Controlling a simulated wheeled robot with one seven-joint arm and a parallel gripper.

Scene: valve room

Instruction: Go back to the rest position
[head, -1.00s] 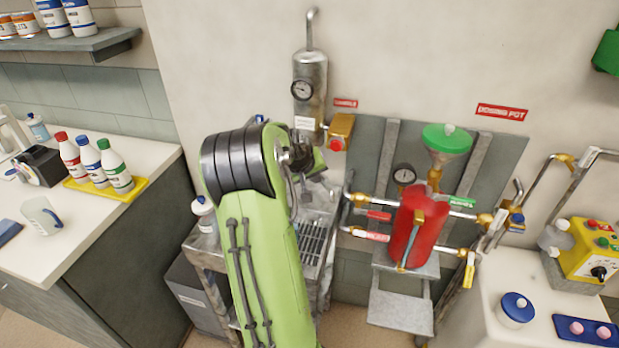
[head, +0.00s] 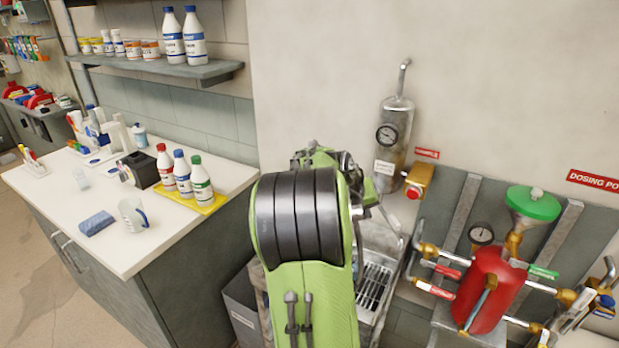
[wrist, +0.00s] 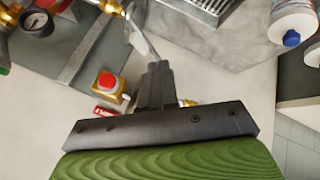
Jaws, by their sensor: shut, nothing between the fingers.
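My gripper (wrist: 156,72) shows in the wrist view with its dark fingers together and nothing between them. A pale metal piece (wrist: 140,34) appears just beyond the fingertips; I cannot tell how far off it is. In the head view my green arm rises at bottom centre, and its black-banded elbow hides most of the gripper end. The arm stands in front of the grated sink (head: 374,288) and the wall. The yellow box with a red button (wrist: 105,86) is left of the fingers in the wrist view.
The red dosing pot (head: 488,290) with its green funnel (head: 532,204) and pipes is at right. A metal cylinder with a gauge (head: 393,140) hangs on the wall. At left, a counter (head: 150,240) holds several bottles on a yellow tray (head: 214,205) and a mug (head: 132,215).

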